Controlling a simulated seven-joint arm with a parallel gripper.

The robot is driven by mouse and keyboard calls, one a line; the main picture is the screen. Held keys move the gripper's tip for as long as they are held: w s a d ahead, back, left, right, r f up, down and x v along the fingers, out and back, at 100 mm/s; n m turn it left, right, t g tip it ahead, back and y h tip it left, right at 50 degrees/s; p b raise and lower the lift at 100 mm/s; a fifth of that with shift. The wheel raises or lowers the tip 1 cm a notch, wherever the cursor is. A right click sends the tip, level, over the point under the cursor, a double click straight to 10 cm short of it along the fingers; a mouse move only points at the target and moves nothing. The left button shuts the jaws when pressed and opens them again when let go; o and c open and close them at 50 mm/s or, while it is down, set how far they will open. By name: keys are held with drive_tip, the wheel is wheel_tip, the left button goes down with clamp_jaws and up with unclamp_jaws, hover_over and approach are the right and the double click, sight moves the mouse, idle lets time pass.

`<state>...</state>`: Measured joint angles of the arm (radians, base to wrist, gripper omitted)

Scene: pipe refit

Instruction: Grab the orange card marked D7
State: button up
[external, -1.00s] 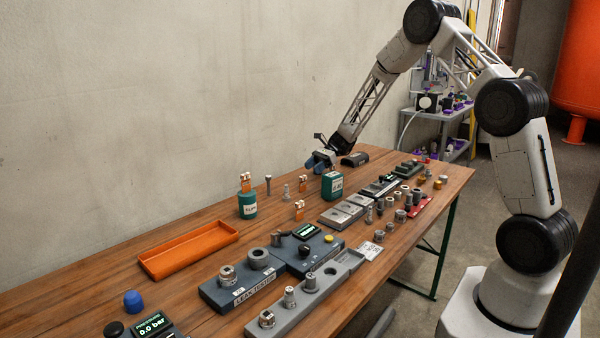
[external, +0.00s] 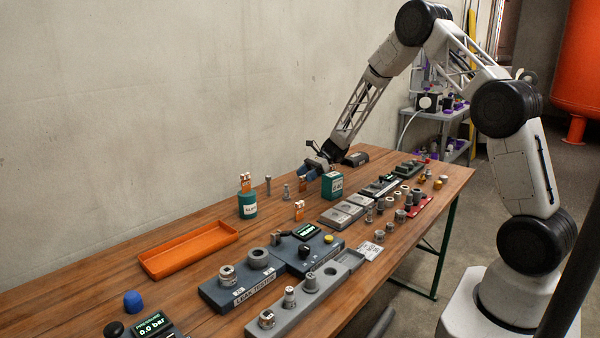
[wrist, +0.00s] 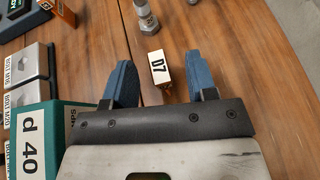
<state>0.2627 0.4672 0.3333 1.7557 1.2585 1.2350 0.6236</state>
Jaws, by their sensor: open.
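The orange card marked D7 stands upright on the table. In the wrist view, its white labelled top (wrist: 158,66) lies between my two blue fingers, with a little orange showing below. In the external view, the card (external: 303,184) is just below my gripper (external: 313,170). My gripper (wrist: 160,76) is open, with one finger on each side of the card and a visible gap on both sides. I cannot tell how far down the fingers reach along the card.
A green box marked d 40 (wrist: 82,120) stands close to the left finger; it also shows in the external view (external: 332,186). A metal fitting (wrist: 147,18) stands beyond the card. Another orange card (external: 299,210) and a green pot with cards (external: 247,205) stand nearby.

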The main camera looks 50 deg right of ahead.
clamp_jaws()
drive_tip(key=shift+r, duration=0.1)
idle(0.3)
wheel_tip(320, 180, up, 10)
idle(0.7)
idle(0.5)
